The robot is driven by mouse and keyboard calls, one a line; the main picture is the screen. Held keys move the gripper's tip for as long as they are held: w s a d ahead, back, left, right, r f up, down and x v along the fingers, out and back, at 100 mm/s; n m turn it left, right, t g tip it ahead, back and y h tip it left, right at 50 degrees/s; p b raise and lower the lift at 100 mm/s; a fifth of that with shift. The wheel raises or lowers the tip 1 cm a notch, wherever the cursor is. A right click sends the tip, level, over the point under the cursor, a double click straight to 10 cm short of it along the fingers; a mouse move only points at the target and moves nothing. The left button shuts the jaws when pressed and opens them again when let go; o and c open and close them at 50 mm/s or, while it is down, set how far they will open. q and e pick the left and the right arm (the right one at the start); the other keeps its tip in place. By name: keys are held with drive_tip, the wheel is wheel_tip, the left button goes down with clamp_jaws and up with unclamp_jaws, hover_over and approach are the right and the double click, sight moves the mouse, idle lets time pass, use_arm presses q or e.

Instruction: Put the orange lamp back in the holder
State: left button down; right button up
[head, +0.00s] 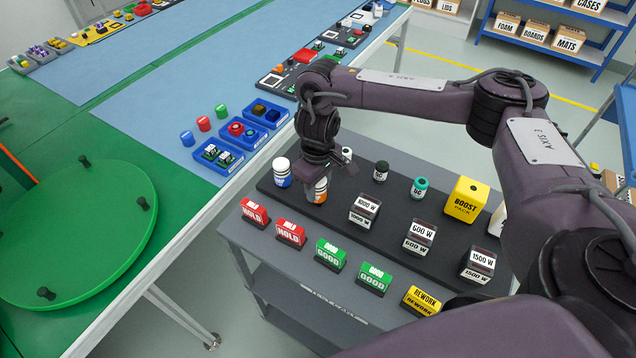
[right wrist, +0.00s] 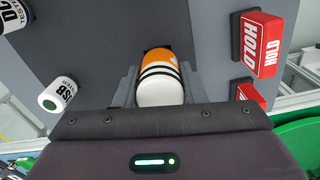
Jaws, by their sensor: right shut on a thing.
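The orange lamp (head: 318,192), a cylinder with an orange part, a white part and black bands, is at the left part of the dark board (head: 307,208) on the grey cart. My right gripper (head: 318,181) comes down on it from above. In the right wrist view the lamp (right wrist: 160,82) sits between the two grey fingers of the right gripper (right wrist: 159,88), which is shut on it. A dark patch shows at the lamp's far end; I cannot tell whether the lamp is seated in a holder or held just above. My left gripper is out of view.
A blue-and-white lamp (head: 282,173) stands just left of the gripper. Red HOLD blocks (head: 291,232) and green GOOD blocks (head: 331,254) line the cart's front. Watt-marked blocks (head: 364,209) and a yellow BOOST box (head: 466,200) stand to the right. A green turntable (head: 75,235) lies left.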

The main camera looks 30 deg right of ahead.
drive_tip(key=shift+f, duration=0.2)
drive_tip(key=o, duration=1.2)
wheel_tip(320, 180, up, 8)
drive_tip(key=shift+f+p, duration=0.1)
drive_tip(key=shift+p, duration=0.6)
